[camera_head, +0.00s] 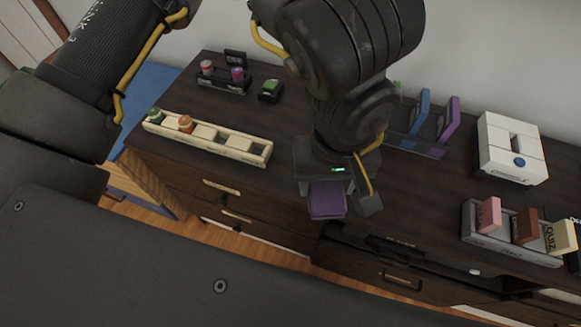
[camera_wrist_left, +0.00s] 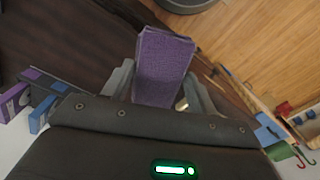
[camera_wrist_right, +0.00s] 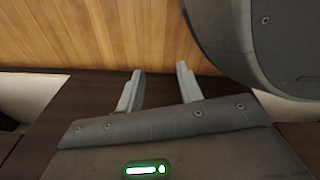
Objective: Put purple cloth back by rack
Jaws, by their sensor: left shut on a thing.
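A folded purple cloth (camera_head: 327,199) is held in my left gripper (camera_head: 338,194), over the front edge of the dark cabinet top. In the left wrist view the cloth (camera_wrist_left: 165,67) stands out between the two fingers. A low rack (camera_head: 416,145) with blue and purple marks stands on the cabinet top, behind and to the right of the gripper. It holds an upright blue item (camera_head: 420,111) and an upright purple item (camera_head: 448,119). My right gripper (camera_wrist_right: 160,80) shows only in the right wrist view. Its fingers are apart with nothing between them.
A long cream tray (camera_head: 205,138) with a green-topped and an orange-topped jar lies at left. A small black stand (camera_head: 222,80) holds spools behind it. A white box (camera_head: 511,148) and a grey holder (camera_head: 510,240) with several cards stand at right. Drawers are below.

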